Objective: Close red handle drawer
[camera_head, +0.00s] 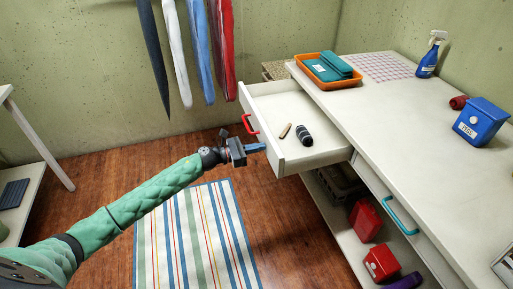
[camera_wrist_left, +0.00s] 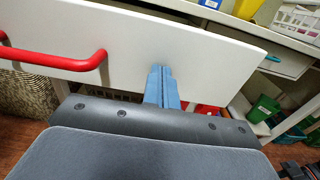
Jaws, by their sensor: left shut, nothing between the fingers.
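The drawer with the red handle (camera_head: 250,124) is pulled open from the white workbench. Its white front panel (camera_head: 264,146) faces left, and a black bottle and a small tan item lie inside. My left gripper (camera_head: 262,147) is shut and empty at the drawer front, to the near side of the red handle. In the left wrist view the shut blue fingers (camera_wrist_left: 162,86) point at the white front panel (camera_wrist_left: 130,37), right of the red handle (camera_wrist_left: 70,60); I cannot tell whether they touch it. My right gripper is not in view.
A closed drawer with a cyan handle (camera_head: 400,215) sits nearer in the bench. Red boxes (camera_head: 366,220) stand on the shelf below. An orange tray (camera_head: 327,72) and a blue box (camera_head: 481,121) are on the bench top. A striped rug (camera_head: 190,240) covers the floor.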

